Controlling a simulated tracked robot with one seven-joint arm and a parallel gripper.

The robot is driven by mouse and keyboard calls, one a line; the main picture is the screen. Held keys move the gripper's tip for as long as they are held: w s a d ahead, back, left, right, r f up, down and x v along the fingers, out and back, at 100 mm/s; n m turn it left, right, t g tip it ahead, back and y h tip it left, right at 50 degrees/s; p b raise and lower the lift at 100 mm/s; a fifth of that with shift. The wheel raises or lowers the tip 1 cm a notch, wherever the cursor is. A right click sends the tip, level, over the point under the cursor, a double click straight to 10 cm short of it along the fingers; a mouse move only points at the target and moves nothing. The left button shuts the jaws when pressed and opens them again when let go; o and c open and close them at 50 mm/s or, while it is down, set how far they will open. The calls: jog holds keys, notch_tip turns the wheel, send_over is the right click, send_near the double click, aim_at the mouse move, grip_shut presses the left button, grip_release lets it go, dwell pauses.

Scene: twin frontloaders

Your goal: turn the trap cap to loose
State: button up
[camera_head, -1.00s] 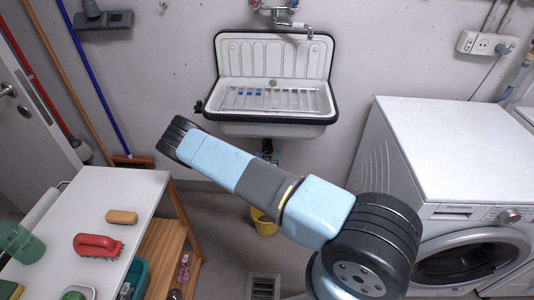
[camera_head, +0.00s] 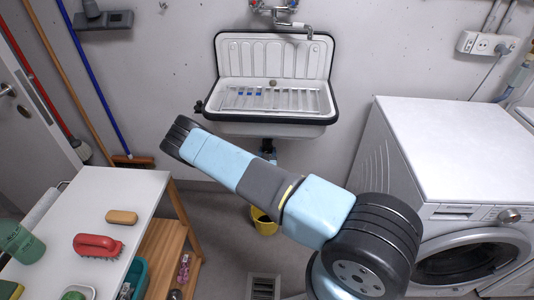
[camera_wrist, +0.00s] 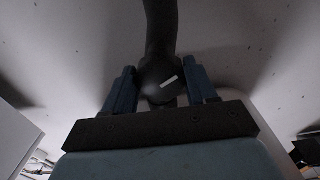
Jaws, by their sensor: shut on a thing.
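The trap cap (camera_wrist: 160,84) is a dark rounded piece at the lower end of a dark pipe (camera_wrist: 160,28) in the wrist view. A short white mark on it slants up to the right. My gripper (camera_wrist: 163,88) has its two blue fingers on either side of the cap, shut on it. In the head view a bit of the dark drain pipe (camera_head: 268,145) shows under the white sink (camera_head: 272,128). My arm hides most of what is below, and the cap cannot be made out there.
A yellow bucket (camera_head: 264,222) stands on the floor under the sink, partly behind my arm. A washing machine (camera_head: 450,160) stands at the right.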

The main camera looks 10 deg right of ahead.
jog(key=c, duration=0.3)
jog(key=shift+m, duration=0.7)
jog(key=o, duration=1.1)
jog(key=shift+c, duration=0.2)
jog(key=v, duration=1.3)
jog(key=shift+s, duration=0.35)
jog(key=shift+a, duration=0.15)
